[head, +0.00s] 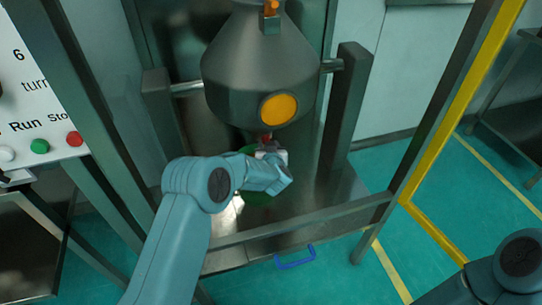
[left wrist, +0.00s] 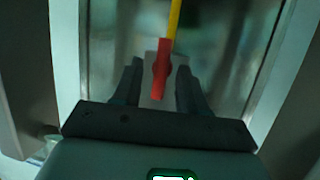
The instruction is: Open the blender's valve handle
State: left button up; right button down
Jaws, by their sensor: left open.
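The blender (head: 255,65) is a large grey metal vessel with a cone-shaped top and an orange disc (head: 279,108) on its side. Its red valve handle (left wrist: 161,72) shows in the left wrist view, with a yellow rod running up from it. In the head view only a small red bit (head: 266,137) shows below the vessel, above my gripper. My left gripper (head: 270,151) is under the vessel. In the left wrist view its fingers (left wrist: 159,68) are open, one on each side of the red handle, with visible gaps. My right gripper is out of view.
Grey posts (head: 347,105) flank the blender, and a low rail (head: 300,228) crosses in front. A control panel (head: 40,95) stands left; a yellow-edged frame (head: 450,100) stands right.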

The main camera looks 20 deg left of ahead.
pick_arm(q)
jog(key=p+v, duration=0.1)
jog(key=v, duration=1.4)
jog(key=shift+s, duration=0.2)
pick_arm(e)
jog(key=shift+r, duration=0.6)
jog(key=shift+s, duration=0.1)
